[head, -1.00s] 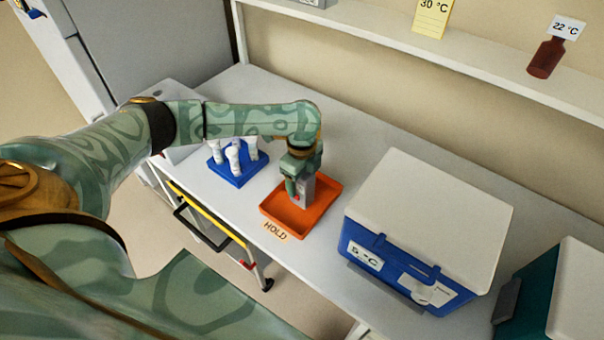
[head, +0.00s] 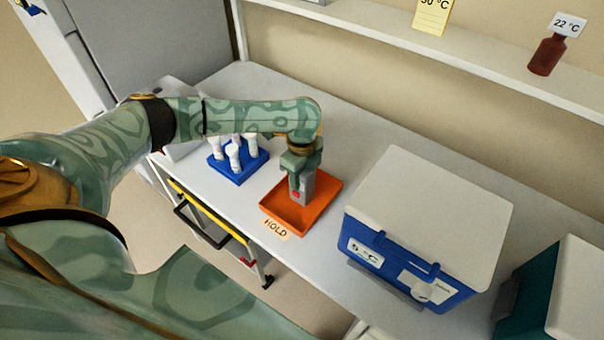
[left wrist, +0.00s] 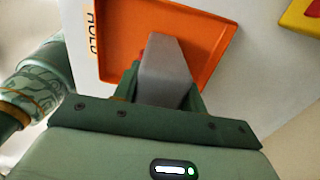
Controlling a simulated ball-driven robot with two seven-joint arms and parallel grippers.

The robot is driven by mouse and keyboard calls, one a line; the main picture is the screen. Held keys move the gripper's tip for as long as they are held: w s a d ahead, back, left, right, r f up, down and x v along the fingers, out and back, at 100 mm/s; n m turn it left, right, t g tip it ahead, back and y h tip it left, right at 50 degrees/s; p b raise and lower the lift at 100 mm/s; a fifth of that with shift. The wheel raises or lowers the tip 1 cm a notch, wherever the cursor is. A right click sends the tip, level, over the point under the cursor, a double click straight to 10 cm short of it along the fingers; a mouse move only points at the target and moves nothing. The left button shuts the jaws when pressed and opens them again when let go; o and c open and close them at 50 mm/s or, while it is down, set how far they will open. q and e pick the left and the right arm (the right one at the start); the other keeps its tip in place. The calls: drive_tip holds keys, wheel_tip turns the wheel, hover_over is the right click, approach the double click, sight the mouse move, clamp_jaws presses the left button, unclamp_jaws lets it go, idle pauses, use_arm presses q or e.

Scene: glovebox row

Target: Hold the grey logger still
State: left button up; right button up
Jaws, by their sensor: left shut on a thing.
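The grey logger (head: 307,186) is a small upright grey box with a red spot low on one side. In the head view it is over the orange tray (head: 325,207), which has a HOLD label at its front edge. My left gripper (head: 301,182) points down and is shut on the logger. In the left wrist view the logger (left wrist: 166,72) sits between the fingers, with the orange tray (left wrist: 112,35) behind it. I cannot tell whether the logger's bottom touches the tray floor. My right gripper is in neither view.
A blue rack (head: 239,170) with several white tubes stands left of the tray. A blue cool box (head: 425,230) with a white lid stands to the right, and a teal box (head: 530,290) beyond it. A shelf (head: 480,70) runs along the wall. The bench behind the tray is clear.

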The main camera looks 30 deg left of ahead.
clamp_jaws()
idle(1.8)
